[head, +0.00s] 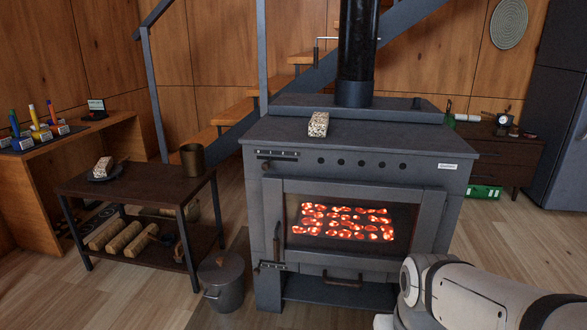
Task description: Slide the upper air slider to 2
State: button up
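The stove (330,174) stands in the middle of the head view, dark grey, with glowing embers behind its glass. The upper air slider (266,166) is at the upper left of its front: a small dark knob under a dark scale plate (277,154) with pale marks. The knob appears near the left end of the plate; the numbers are too small to read. A second, lower fitting with a plate (271,266) is at the lower left of the front. My arm enters at bottom right, in front of the stove's lower right; my gripper is not in view.
A low dark table (140,183) with a cup (193,160) and a plate stands left. A lidded metal bucket (222,282) sits on the floor left of the stove. A speckled block (318,124) lies on the stove top. The space before the slider looks clear.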

aim_at(266, 165)
jog(key=u, duration=0.05)
jog(key=i, duration=1)
jog(key=z, duration=0.05)
